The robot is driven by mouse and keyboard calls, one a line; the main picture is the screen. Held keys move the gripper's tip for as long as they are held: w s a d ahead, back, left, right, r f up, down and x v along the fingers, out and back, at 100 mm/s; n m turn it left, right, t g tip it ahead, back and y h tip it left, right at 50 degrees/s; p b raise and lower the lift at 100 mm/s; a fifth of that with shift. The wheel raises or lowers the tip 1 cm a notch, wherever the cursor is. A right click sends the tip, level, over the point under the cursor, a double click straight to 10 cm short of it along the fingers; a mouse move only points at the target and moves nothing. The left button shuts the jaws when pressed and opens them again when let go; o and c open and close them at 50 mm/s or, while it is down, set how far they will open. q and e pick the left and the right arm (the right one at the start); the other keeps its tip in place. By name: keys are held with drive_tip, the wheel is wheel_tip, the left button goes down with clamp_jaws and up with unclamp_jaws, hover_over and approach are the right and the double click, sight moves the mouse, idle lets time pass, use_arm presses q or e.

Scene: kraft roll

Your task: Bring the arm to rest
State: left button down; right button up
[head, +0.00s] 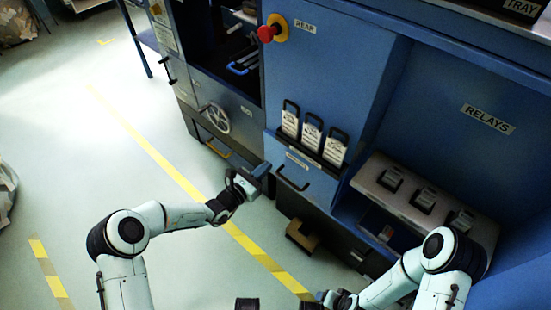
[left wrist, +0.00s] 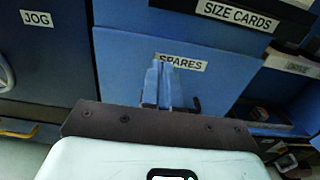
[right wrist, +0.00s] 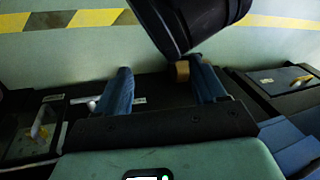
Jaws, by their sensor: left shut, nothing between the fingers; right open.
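My left gripper (head: 260,172) is in front of the blue cabinet, close to a drawer front with a black handle (head: 293,183). In the left wrist view its two blue fingers (left wrist: 161,84) are together with nothing between them, in front of a blue panel labelled SPARES (left wrist: 215,85). I cannot tell whether they touch it. My right gripper (head: 326,297) is low at the bottom edge of the head view, partly cut off.
Several white cards with dark frames (head: 311,132) stand on a ledge above the drawer. A relay shelf (head: 400,207) is at the right, near my right arm. A brown box (head: 302,236) is low by the cabinet. Open floor with a yellow line (head: 165,163) lies left.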

use_arm(q)
drive_tip(key=shift+p+v, duration=0.5)
drive_tip(key=shift+v, duration=2.15)
use_arm(e)
drive_tip(key=shift+s+a+r+g, duration=0.2)
drive_tip(key=shift+s+a+r, duration=0.15)
drive_tip(key=shift+s, duration=0.15)
drive_tip(key=shift+s+a+r+g, duration=0.25)
drive_tip(key=shift+s+r, duration=0.1)
drive_tip(key=shift+s, duration=0.15)
